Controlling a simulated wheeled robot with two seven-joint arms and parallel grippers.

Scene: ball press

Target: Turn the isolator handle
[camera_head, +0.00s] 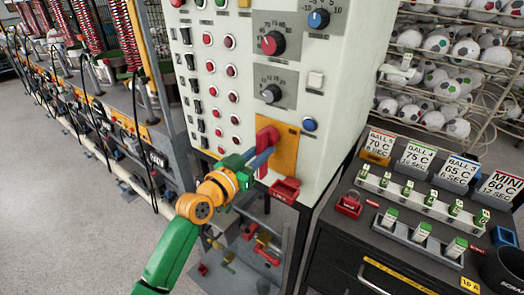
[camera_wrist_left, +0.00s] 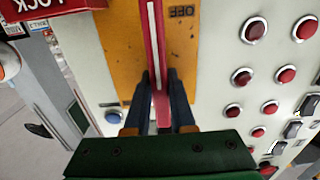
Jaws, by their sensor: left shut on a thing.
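The isolator handle (camera_head: 269,137) is a red lever on a yellow-orange plate (camera_head: 287,150) low on the front of the white control cabinet. It stands roughly upright in the head view. In the wrist view the handle (camera_wrist_left: 155,45) is a long red bar with a pale strip, running up the picture beside an upside-down OFF mark. My left gripper (camera_head: 264,158) has its dark blue fingers closed around the handle. In the wrist view the left gripper (camera_wrist_left: 160,90) has one finger on each side of the bar. My right gripper is not in view.
A red lock box (camera_head: 286,189) sits just below the plate; it also shows in the wrist view (camera_wrist_left: 50,8). Red buttons (camera_head: 232,70), switches and knobs fill the cabinet front. A dark bench (camera_head: 350,245) with cards stands right. Grey floor (camera_head: 80,220) is open left.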

